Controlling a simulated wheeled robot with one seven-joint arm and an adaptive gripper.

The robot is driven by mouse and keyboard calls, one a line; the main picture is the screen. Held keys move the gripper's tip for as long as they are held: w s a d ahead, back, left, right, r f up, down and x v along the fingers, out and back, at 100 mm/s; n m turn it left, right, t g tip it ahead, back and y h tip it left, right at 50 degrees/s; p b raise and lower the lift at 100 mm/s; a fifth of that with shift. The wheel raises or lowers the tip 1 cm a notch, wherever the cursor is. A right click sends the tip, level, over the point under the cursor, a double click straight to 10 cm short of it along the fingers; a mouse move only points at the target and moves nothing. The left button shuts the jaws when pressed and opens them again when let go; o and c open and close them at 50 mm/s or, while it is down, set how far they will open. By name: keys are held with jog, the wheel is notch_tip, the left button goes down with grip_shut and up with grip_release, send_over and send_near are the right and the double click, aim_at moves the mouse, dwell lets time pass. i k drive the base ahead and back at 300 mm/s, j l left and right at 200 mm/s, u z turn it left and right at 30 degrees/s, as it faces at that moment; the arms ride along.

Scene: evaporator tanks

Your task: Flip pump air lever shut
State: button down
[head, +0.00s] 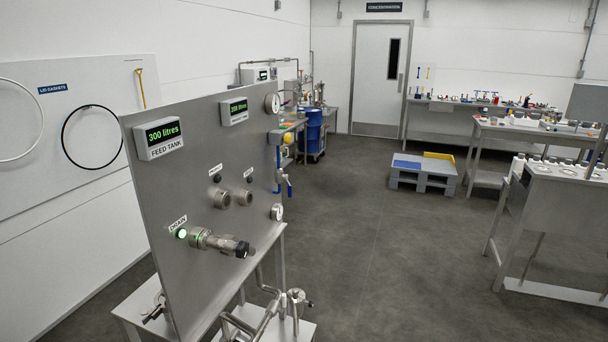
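A steel panel (200,120) stands at left centre in the head view. A small valve with a blue lever (289,188) sits at the panel's right edge, beside a thin vertical blue pipe (278,172). It may be the pump air lever, but I see no label on it. The lever appears to hang roughly downward; at this distance I cannot tell whether the valve is open or shut. My gripper is not in view.
The panel carries a "300 litres" feed tank display (163,138) and a drain fitting (220,241) that juts out. Pipework (270,315) stands low in front. A grey pallet (422,174) and benches (550,195) are to the right. The middle floor (370,260) is clear.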

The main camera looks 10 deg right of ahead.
aim_at(286, 177)
jog(key=i+l, duration=0.2)
jog(key=i, duration=0.4)
jog(key=i+l+z, duration=0.1)
jog(key=i, duration=0.45)
jog(key=i+l, duration=0.2)
jog(key=i, duration=0.4)
jog(key=i+l+z, duration=0.1)
jog(key=i, duration=0.45)
